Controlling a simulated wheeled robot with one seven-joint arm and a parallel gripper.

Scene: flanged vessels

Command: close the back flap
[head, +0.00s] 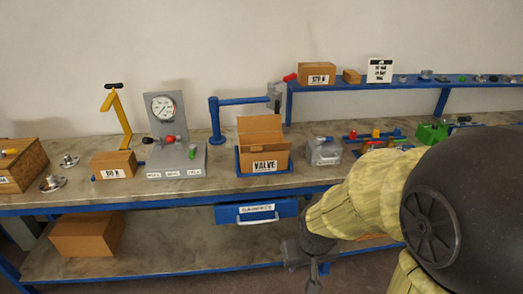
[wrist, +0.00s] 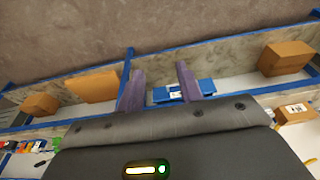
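The open cardboard box labelled VALVE (head: 264,166) sits in a blue tray (head: 237,160) on the bench. Its back flap (head: 260,124) stands up at the rear of the box; the exact angle is hard to tell. My gripper (head: 312,272) is low in front of the bench, below and to the right of the box, and apart from it. In the wrist view, my gripper (wrist: 160,70) has its two fingers spread with nothing between them. I cannot make out the VALVE box in the wrist view.
A gauge stand (head: 166,130) and a small box (head: 114,165) stand left of the VALVE box. A grey metal case (head: 324,152) is close on its right. A blue drawer (head: 257,212) hangs under the bench top. A blue post with a swing arm (head: 215,122) rises behind.

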